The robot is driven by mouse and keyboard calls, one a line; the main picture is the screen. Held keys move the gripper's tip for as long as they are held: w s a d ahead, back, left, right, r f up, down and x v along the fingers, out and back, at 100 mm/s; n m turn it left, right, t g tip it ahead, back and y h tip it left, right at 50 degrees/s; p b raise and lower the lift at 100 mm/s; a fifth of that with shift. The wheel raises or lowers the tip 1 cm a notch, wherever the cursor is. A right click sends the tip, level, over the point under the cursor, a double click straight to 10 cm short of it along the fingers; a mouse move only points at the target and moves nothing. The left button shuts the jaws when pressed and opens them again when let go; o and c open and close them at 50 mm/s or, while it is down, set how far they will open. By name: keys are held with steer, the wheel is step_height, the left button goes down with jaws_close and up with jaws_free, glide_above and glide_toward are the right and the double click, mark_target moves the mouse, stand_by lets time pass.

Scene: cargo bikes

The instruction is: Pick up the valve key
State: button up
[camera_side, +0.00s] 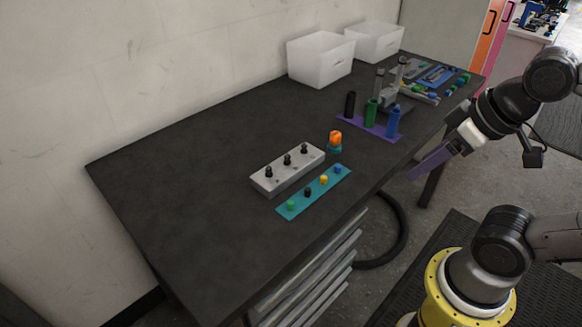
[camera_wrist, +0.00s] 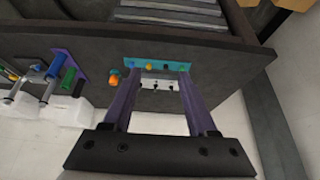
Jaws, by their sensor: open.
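A small piece with an orange top and teal base (camera_side: 335,141) stands on the dark bench by the far right end of a grey block; it may be the valve key, but I cannot tell for sure. It also shows in the wrist view, as an orange piece (camera_wrist: 114,79) just left of my left finger. My gripper (camera_side: 428,163) has purple fingers and hangs past the bench's front edge, to the right of the piece and apart from it. In the wrist view my gripper (camera_wrist: 159,76) is open, with nothing held between its fingers.
The grey block (camera_side: 287,170) carries three dark stems. A teal strip (camera_side: 297,205) with several coloured caps lies in front. A purple holder (camera_side: 352,122) with black, green and blue cylinders stands right of the piece. White bins (camera_side: 320,60) stand behind. The bench's left is clear.

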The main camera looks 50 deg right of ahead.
steer(key=shift+o, duration=0.9)
